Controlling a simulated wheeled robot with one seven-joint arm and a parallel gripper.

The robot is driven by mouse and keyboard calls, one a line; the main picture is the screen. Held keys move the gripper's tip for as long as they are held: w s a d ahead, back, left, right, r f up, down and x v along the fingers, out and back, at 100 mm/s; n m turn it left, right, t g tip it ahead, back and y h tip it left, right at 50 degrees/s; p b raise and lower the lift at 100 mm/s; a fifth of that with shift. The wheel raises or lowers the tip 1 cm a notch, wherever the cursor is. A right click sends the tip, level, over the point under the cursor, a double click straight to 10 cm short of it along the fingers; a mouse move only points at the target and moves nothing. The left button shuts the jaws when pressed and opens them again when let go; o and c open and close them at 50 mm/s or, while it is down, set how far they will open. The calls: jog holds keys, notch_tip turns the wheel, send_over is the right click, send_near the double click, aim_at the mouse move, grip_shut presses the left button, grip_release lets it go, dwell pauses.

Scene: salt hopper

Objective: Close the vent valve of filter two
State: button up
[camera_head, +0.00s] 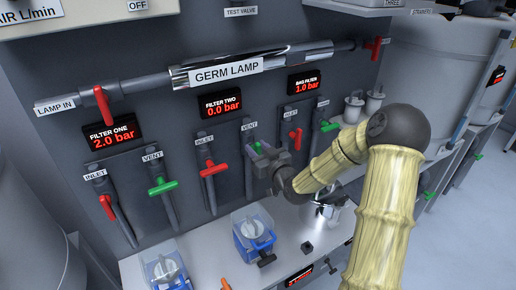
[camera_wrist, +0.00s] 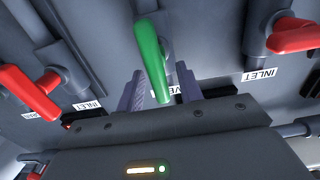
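The filter two vent valve has a green lever (camera_wrist: 152,55), which lies between the two fingers of my gripper (camera_wrist: 162,90) in the wrist view. The fingers stand apart, with a gap visible beside the lever, so my gripper is open around it. In the head view my gripper (camera_head: 266,156) is at the vent pipe under the VENT label (camera_head: 249,126), and only a bit of the green lever (camera_head: 257,147) shows; the rest is hidden. The filter two display (camera_head: 222,104) reads 0.0 bar. The red filter two inlet lever (camera_head: 213,169) is left of my gripper.
The green filter one vent lever (camera_head: 163,187) is further left. The red bag filter inlet lever (camera_head: 296,138) and green vent lever (camera_head: 329,126) are close on the right. Below, a blue-based container (camera_head: 254,238) stands on the white bench (camera_head: 212,243). Red inlet levers flank my fingers in the wrist view.

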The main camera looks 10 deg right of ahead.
grip_shut()
